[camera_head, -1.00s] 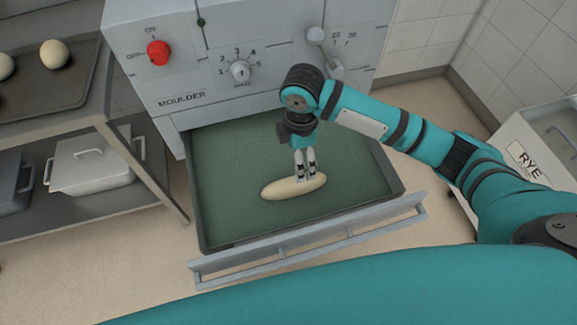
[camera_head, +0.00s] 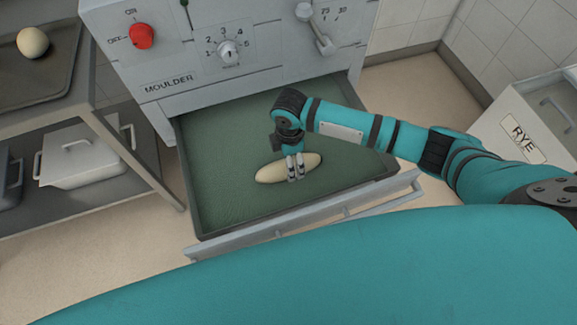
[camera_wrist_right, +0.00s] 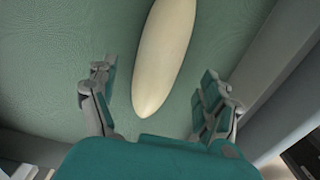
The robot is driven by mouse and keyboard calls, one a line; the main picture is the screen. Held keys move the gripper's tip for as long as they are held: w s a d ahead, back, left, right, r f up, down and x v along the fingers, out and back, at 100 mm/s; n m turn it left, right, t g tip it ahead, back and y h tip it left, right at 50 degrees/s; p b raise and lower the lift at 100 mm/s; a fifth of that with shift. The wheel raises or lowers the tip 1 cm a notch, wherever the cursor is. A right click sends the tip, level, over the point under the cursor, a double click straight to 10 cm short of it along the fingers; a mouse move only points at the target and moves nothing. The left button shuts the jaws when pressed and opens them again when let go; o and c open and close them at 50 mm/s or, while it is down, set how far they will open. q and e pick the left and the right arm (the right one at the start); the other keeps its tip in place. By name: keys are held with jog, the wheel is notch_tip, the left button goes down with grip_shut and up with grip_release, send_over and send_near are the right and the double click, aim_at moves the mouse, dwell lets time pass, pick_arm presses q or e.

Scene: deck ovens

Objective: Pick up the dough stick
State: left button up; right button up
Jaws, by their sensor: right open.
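The pale, spindle-shaped dough stick (camera_head: 272,171) lies on the green-lined tray (camera_head: 215,205) below the moulder. My right gripper (camera_head: 295,168) is over the dough stick, right of its middle in the head view. In the right wrist view the dough stick (camera_wrist_right: 165,55) runs up the picture, its near tip between the two spread fingers of my right gripper (camera_wrist_right: 158,105). Green lining shows on both sides between the dough and the fingers. The gripper is open. My left gripper is in neither view.
The moulder front (camera_head: 170,85) with a red knob (camera_head: 141,37) stands behind the tray. A grey rail (camera_head: 300,225) runs along the tray's front. A rack (camera_head: 110,120) with a dough ball (camera_head: 32,42) and a lidded container (camera_head: 80,165) is at left. A RYE bin (camera_head: 525,140) is at right.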

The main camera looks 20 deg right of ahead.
notch_tip(320, 180, down, 4)
jog(key=shift+w+a+f, duration=0.1)
jog(key=shift+f, duration=0.15)
jog(key=c, duration=1.4)
